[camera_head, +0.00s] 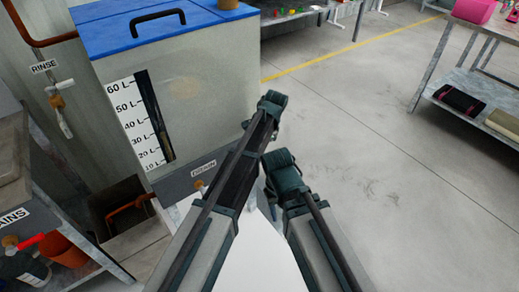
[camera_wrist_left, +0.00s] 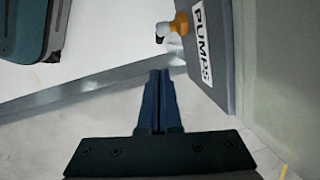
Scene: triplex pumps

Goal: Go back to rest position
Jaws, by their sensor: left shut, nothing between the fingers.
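My left gripper (camera_wrist_left: 160,82) shows in the left wrist view. Its two dark blue fingers are shut together with nothing between them. The fingers point toward a grey panel with a "PUMPS" label (camera_wrist_left: 203,45) and look apart from it. In the head view both of my arms come up from the bottom and bend at their elbows in the middle. The left arm's elbow is close to the right front edge of the tank (camera_head: 190,90). Both grippers are hidden in the head view. My right gripper shows in neither view.
The tank has a blue lid (camera_head: 150,25) and a litre scale (camera_head: 140,120). An orange and white valve (camera_wrist_left: 177,27) sits beside the "PUMPS" label. A grey bin (camera_head: 135,220) and an orange bucket (camera_head: 65,248) stand at lower left. Open floor (camera_head: 360,130) lies right, before a shelf table (camera_head: 470,75).

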